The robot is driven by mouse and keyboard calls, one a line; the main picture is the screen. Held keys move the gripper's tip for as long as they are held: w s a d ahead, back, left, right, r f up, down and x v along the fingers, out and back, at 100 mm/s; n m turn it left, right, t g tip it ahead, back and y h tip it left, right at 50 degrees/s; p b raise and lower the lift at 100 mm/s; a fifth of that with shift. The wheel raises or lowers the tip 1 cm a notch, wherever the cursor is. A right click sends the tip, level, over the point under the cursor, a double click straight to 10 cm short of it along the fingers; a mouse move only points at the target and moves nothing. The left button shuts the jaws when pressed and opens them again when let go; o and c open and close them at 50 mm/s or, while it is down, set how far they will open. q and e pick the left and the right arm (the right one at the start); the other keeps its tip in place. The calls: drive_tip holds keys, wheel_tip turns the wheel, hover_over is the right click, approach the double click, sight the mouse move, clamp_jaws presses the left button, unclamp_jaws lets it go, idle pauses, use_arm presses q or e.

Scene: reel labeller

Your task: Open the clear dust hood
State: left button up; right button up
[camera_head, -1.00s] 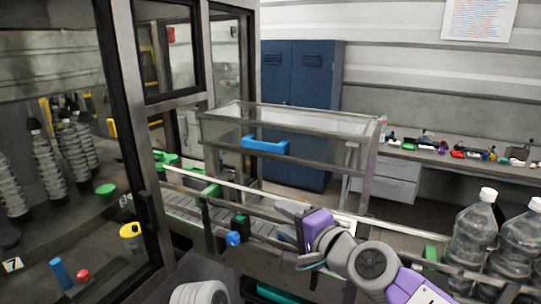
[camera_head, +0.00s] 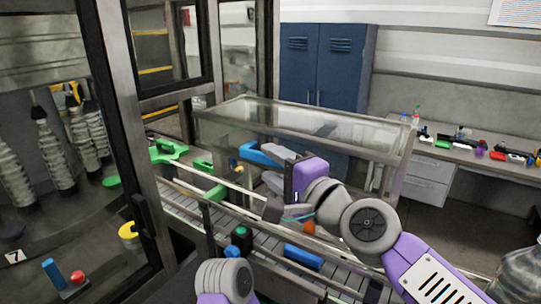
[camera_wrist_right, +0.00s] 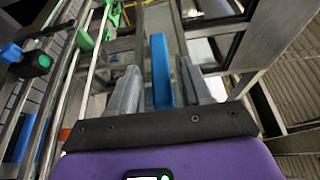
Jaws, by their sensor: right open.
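The clear dust hood (camera_head: 330,124) is a see-through box with a thin frame, standing over the conveyor in the head view. It looks shut. Its blue handle (camera_head: 258,154) sits on the near side at the left. My right gripper (camera_head: 268,166) is open at the handle, which its fingers partly hide. In the right wrist view the blue handle (camera_wrist_right: 160,68) stands between the two open grey fingers (camera_wrist_right: 161,90), with gaps showing on both sides. Part of my left arm shows at the bottom of the head view, but its gripper does not.
A conveyor with rails (camera_head: 185,205) runs below the hood. A green button (camera_head: 240,232) and a blue knob stand near its front edge. A glazed machine frame (camera_head: 150,215) is close on the left. A blue cabinet (camera_head: 326,60) and cluttered workbench (camera_head: 465,150) stand behind.

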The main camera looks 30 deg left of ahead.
drive_tip(key=shift+x, duration=0.8)
drive_tip(key=shift+w, duration=0.1)
clamp_jaws()
